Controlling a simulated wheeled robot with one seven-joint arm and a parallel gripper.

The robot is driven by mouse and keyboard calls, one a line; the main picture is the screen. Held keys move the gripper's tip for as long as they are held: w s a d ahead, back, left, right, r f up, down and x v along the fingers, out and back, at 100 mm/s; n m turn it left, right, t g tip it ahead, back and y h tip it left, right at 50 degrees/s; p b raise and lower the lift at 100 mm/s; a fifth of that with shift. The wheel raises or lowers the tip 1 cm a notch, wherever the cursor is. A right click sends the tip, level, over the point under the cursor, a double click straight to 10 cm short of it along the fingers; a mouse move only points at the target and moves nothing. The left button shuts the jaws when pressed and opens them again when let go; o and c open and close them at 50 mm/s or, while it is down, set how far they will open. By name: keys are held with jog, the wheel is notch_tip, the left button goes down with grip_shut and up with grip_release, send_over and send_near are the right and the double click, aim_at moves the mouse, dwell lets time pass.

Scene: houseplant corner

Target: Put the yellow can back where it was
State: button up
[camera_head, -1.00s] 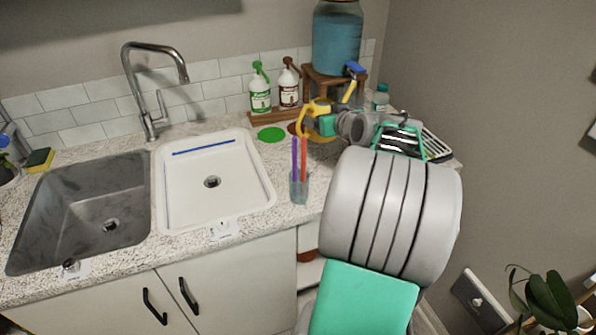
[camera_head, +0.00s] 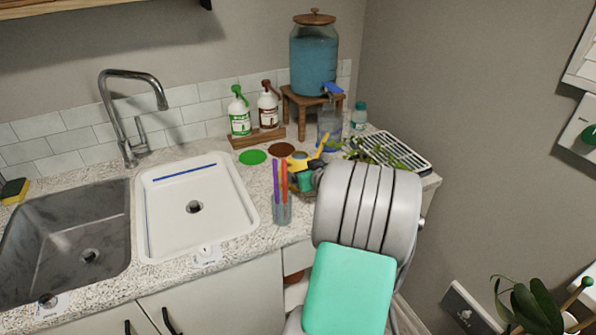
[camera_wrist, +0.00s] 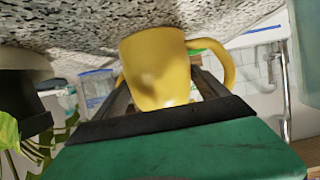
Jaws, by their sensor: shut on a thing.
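The yellow can (camera_head: 298,158) has a round body and a thin yellow spout that rises to the right. My gripper (camera_head: 305,175) is shut on it, low over the counter behind the cup of sticks. My arm hides much of the gripper and part of the can. In the wrist view the yellow can (camera_wrist: 158,68) sits between the two dark fingers of my gripper (camera_wrist: 162,92), with its handle to the right. That view looks upside down, with the speckled counter at the top. I cannot tell whether the can touches the counter.
A green disc (camera_head: 252,157) and a brown disc (camera_head: 281,149) lie before two pump bottles. A cup of sticks (camera_head: 282,208) stands close in front. A clear vessel (camera_head: 330,122) stands under the water dispenser (camera_head: 313,60). A drying rack (camera_head: 400,151) and leafy stems lie right.

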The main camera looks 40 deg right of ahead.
jog(key=o, duration=2)
jog(key=shift+c, duration=0.2)
jog(key=shift+r+p, duration=0.2)
jog(key=shift+p, duration=0.15)
jog(key=b+v, duration=0.1)
jog(key=v, duration=1.1)
